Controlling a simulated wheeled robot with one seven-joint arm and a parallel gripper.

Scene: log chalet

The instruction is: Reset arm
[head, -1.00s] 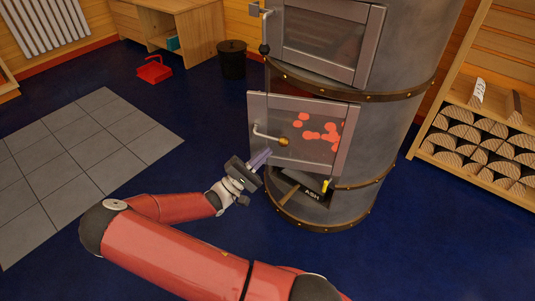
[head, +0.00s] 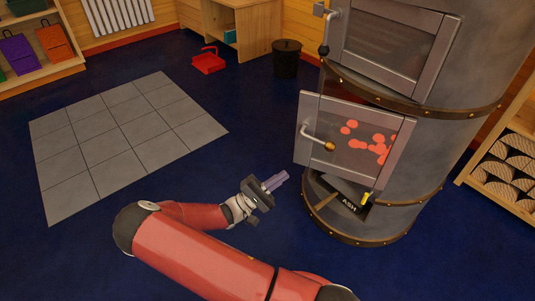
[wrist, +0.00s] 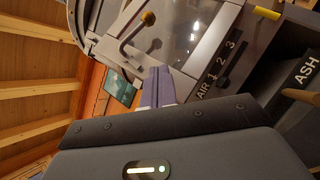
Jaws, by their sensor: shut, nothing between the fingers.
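My gripper (head: 280,180) is at the end of my red arm, held over the blue floor to the left of the stove. Its purple-grey fingers are shut and empty. A gap of floor shows between the fingertips and the stove in the head view. In the wrist view my gripper's fingers (wrist: 158,85) point up toward the stove's handle and glass. The grey stove (head: 410,155) has a lower door (head: 350,140) with glowing red shapes behind its glass. The door carries a handle with a brass knob (head: 329,147).
The ash drawer (head: 340,192), marked ASH, sits low in the stove, with a brown bar jutting out. Grey floor tiles (head: 120,140) lie at left. A red dustpan (head: 208,62) and black bin (head: 286,58) stand behind. A log rack (head: 505,165) is at right. Floor between is clear.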

